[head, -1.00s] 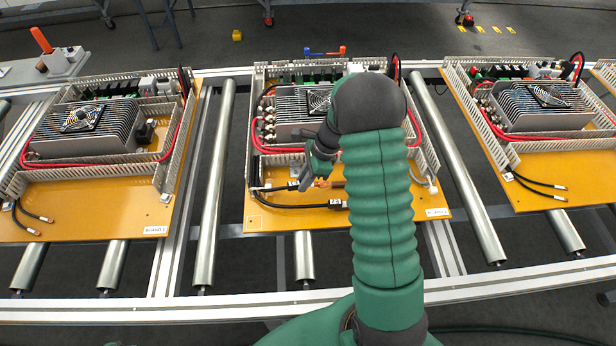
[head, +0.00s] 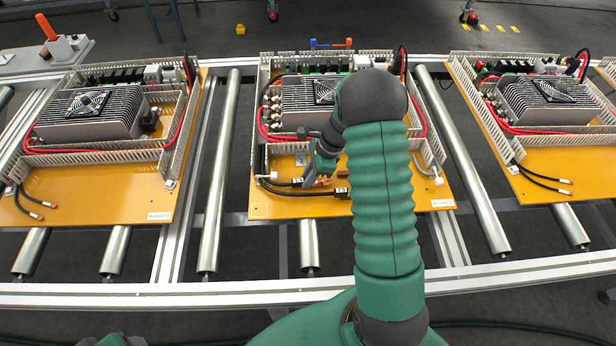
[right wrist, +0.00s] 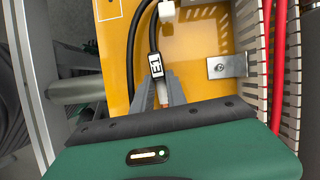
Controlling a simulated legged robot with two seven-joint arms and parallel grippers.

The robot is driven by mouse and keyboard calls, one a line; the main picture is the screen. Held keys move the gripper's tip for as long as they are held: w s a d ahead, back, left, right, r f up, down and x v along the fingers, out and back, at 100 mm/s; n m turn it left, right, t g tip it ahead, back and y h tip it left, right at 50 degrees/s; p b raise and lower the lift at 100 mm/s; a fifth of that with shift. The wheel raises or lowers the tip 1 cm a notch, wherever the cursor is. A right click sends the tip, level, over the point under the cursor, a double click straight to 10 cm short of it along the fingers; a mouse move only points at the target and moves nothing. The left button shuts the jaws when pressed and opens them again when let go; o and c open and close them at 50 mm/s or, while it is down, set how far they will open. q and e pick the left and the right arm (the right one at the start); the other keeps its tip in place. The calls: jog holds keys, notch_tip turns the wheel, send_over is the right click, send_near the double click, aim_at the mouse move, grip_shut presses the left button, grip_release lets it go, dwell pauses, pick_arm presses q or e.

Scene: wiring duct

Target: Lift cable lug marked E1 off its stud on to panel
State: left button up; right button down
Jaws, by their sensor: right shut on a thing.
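The cable marked E1 (right wrist: 155,66) is black with a white label and ends in a copper lug (right wrist: 163,95). My right gripper (right wrist: 164,102) is shut on it at the lug end, just below the label in the right wrist view. The lug's far end is hidden by the gripper, so I cannot tell whether it is on or off its stud. My left gripper is not in view.
A second black cable with a white label (head: 340,194) lies in front on the panel. A metal bracket (right wrist: 226,66) stands beside the gripped cable. Slotted duct walls (right wrist: 250,95) and red cables (right wrist: 280,60) run to the right. Similar panels stand left (head: 90,200) and right (head: 560,155).

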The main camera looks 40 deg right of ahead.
jog(key=shift+d+f, duration=0.55)
jog(key=shift+d, duration=0.05)
jog(key=c, duration=1.4)
grip_release()
jog(key=shift+o, duration=0.7)
jog(key=shift+a, duration=0.1)
jog(key=shift+a+r, duration=0.2)
jog(key=shift+a, duration=0.05)
pick_arm(q)
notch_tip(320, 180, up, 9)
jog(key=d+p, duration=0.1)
jog(key=p, duration=0.8)
pick_arm(e)
jog(key=w+a+v, duration=0.1)
jog(key=v, duration=2.1)
jog(key=shift+a+r, duration=0.2)
jog(key=shift+r, duration=0.3)
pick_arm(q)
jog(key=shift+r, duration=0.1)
pick_arm(e)
jog(key=shift+w, duration=0.1)
